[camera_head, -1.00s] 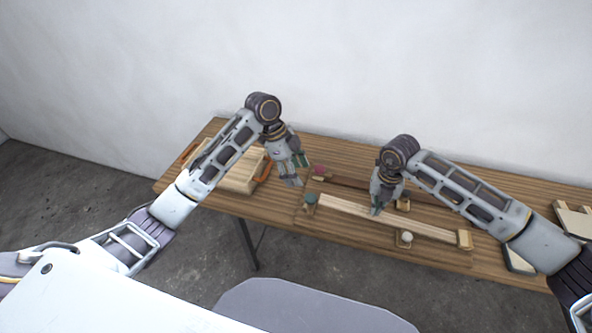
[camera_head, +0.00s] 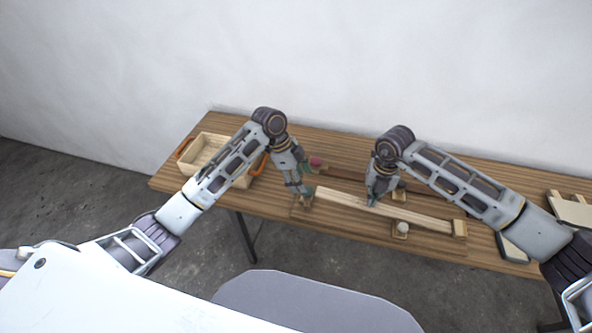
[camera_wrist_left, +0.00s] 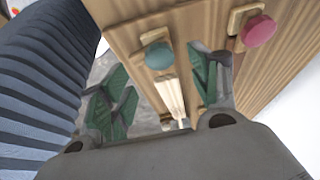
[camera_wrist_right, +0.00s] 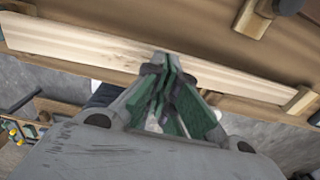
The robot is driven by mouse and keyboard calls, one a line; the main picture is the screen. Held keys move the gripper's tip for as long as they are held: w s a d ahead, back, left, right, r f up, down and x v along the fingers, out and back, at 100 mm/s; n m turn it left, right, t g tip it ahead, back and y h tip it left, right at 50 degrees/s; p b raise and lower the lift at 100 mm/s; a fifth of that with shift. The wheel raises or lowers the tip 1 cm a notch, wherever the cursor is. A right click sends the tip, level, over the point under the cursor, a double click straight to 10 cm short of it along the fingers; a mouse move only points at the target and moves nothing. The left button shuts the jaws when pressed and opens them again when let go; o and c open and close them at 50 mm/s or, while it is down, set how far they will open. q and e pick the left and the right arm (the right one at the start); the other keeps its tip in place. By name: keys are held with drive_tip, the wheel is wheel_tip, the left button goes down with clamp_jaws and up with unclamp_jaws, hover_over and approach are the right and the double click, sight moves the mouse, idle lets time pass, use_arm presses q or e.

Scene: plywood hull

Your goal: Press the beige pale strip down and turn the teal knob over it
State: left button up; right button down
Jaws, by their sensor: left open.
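The beige pale strip (camera_head: 415,216) lies lengthwise along a wooden board; it also shows in the right wrist view (camera_wrist_right: 90,47). The teal knob (camera_wrist_left: 158,56) stands on a small wooden block at the strip's left end. In the head view my left gripper partly hides it. My left gripper (camera_head: 304,192) is open, with its fingers pointing down at the teal knob and spread to either side of it in the left wrist view. My right gripper (camera_wrist_right: 163,62) has its fingertips together at the strip, near its middle; I cannot tell how firmly they touch.
A pink knob (camera_wrist_left: 258,31) on its own block sits behind the teal one. A wooden tray (camera_head: 207,147) with orange handles stands at the left; pale wooden pieces (camera_head: 572,208) lie far right.

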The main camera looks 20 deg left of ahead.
sight(307, 196)
use_arm(q)
drive_tip(key=shift+x, duration=2.75)
drive_tip(key=c, duration=1.1)
